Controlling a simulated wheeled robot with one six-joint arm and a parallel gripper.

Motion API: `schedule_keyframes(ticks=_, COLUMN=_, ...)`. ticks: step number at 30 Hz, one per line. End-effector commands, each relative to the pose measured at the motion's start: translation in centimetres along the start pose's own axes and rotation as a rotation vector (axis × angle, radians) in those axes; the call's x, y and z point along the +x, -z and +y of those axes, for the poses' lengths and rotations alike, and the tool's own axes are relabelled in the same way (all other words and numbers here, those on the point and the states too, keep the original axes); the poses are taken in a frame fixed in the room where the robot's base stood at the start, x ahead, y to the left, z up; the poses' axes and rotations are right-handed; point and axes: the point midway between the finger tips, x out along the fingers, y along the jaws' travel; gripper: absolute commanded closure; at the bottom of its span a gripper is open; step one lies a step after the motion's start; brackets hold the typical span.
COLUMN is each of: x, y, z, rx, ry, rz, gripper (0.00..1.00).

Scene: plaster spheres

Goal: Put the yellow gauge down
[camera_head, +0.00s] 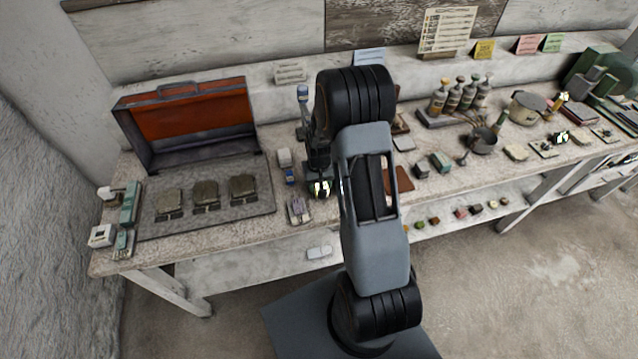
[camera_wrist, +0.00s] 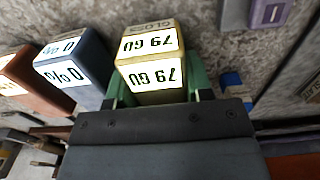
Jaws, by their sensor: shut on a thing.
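I cannot tell whether the gauge touches the surface below.
The workbench (camera_head: 250,222) carries an open red-lined case (camera_head: 192,112) at left and a grey tray (camera_head: 155,225) with several stone samples. Several bottles (camera_head: 453,97) and a pot (camera_head: 527,108) stand to the right. Small items crowd the bench around my arm.

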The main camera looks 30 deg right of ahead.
Motion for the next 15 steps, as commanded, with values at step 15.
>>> schedule_keyframes(ticks=15, x=1.26, y=0.06, z=0.00, rx=0.000, ry=0.000, rz=0.003, gripper=0.72)
